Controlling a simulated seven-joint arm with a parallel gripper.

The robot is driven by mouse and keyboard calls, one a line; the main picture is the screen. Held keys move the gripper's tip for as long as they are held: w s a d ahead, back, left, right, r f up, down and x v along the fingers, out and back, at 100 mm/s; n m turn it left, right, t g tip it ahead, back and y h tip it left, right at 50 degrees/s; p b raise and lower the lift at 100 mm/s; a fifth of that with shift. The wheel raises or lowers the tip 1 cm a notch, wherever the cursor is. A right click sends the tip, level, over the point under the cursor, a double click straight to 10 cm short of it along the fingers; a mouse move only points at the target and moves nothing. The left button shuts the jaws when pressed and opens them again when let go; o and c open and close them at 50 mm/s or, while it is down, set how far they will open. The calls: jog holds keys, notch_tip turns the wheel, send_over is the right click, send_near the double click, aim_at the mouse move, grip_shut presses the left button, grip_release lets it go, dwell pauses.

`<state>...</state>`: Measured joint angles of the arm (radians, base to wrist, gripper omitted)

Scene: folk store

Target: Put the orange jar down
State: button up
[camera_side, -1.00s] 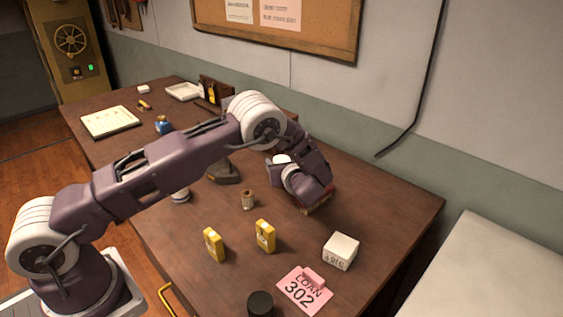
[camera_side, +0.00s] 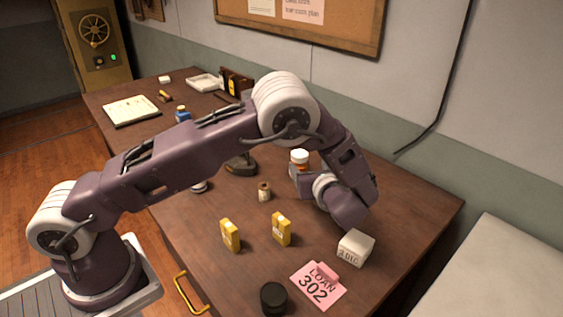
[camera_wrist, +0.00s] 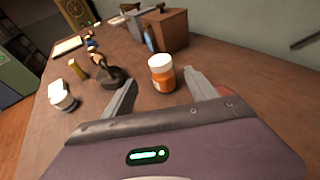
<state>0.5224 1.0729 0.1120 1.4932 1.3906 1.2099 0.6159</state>
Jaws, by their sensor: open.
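The orange jar (camera_side: 300,166) with a white lid stands upright on the brown table, beside the end of my arm in the side view. In the wrist view the orange jar (camera_wrist: 162,80) shows whole, with its base on the tabletop. My gripper (camera_wrist: 163,90) is open, one grey finger to each side of the jar in the picture. I cannot tell whether the jar is between the fingertips or just past them. No finger visibly touches it. In the side view the fingers are mostly hidden by the wrist.
Two yellow boxes (camera_side: 230,235), a small brown jar (camera_side: 264,191), a white block (camera_side: 356,247), a pink loan card (camera_side: 318,286) and a black cylinder (camera_side: 274,298) stand nearer. A dark stand (camera_wrist: 108,76) and a brown box (camera_wrist: 165,28) lie beyond the gripper.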

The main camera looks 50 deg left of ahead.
jog(key=s+a+r+n+g+h, duration=0.2)
jog(key=s+r+n+g+h, duration=0.1)
jog(key=s+r+n, duration=0.4)
jog(key=s+a+r+n+g+h, duration=0.2)
jog(key=s+r+n, duration=0.45)
jog(key=s, duration=0.35)
jog(key=s+d+r+n+t+h, duration=0.1)
jog(key=s+d+r+n+h, duration=0.1)
jog(key=s, duration=0.6)
jog(key=s+d+r+n+t+h, duration=0.2)
jog(key=s+d+r+n+h, duration=0.1)
jog(key=s+d+n+h, duration=0.2)
jog(key=s+d+n, duration=0.2)
jog(key=s+n, duration=0.1)
jog(key=s, duration=0.1)
jog(key=shift+s+h, duration=0.3)
jog(key=shift+o, duration=0.2)
jog(key=shift+n, duration=0.25)
